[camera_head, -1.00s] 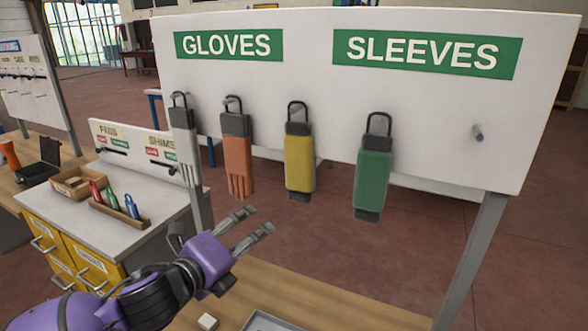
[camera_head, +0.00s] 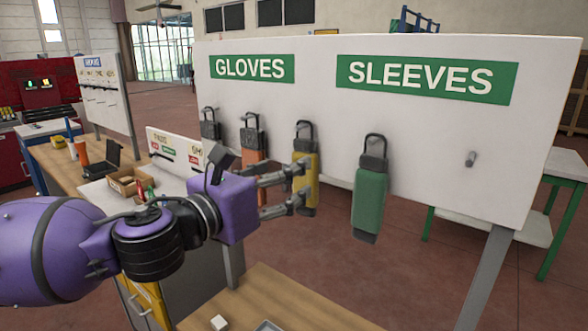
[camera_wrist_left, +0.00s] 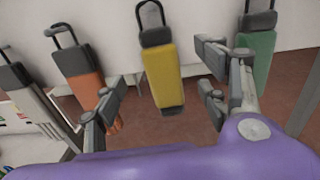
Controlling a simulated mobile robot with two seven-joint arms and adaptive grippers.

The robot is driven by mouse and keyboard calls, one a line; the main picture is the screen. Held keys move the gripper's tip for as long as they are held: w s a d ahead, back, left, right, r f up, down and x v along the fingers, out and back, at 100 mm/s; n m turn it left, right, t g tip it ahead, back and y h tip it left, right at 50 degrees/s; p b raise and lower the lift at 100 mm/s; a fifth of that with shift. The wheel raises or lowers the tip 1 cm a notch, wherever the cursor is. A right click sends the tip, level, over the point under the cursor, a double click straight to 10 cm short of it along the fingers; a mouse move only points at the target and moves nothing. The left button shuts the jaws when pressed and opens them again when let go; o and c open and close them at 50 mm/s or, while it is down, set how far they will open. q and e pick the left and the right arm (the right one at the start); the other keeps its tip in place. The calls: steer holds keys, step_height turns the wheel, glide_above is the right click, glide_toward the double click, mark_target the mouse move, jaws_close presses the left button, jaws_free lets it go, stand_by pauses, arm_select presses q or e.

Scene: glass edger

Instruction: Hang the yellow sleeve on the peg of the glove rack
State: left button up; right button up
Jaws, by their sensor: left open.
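The yellow sleeve (camera_head: 311,184) hangs by its dark loop from a peg on the white rack board (camera_head: 420,130), between an orange glove (camera_head: 250,166) and a green sleeve (camera_head: 370,200). My left gripper (camera_head: 301,186) is open, its fingers raised in front of the yellow sleeve. In the left wrist view the yellow sleeve (camera_wrist_left: 162,75) shows between the two spread fingers and ahead of them; no contact is clear. A bare peg (camera_head: 470,158) sticks out at the right, under the SLEEVES sign (camera_head: 425,78). My right gripper is not in view.
The GLOVES sign (camera_head: 252,68) is at the board's upper left. A grey glove (camera_head: 210,125) hangs at the far left peg. A wooden table (camera_head: 280,295) with a small white block (camera_head: 219,322) lies below. A green-legged bench (camera_head: 560,185) stands behind at right.

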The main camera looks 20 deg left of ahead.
mark_target(300, 157)
arm_select(q)
steer(key=b+x, duration=0.1)
steer(key=x, duration=0.6)
steer(key=shift+b, duration=0.4)
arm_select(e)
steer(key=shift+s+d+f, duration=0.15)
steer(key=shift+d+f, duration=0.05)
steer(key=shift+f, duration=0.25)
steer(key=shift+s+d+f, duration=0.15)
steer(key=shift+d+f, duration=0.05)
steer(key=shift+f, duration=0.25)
arm_select(q)
steer(key=shift+f, duration=0.1)
steer(key=c, duration=1.2)
steer(key=shift+r+p, duration=0.5)
steer(key=shift+r, duration=0.1)
steer(key=shift+c, duration=0.2)
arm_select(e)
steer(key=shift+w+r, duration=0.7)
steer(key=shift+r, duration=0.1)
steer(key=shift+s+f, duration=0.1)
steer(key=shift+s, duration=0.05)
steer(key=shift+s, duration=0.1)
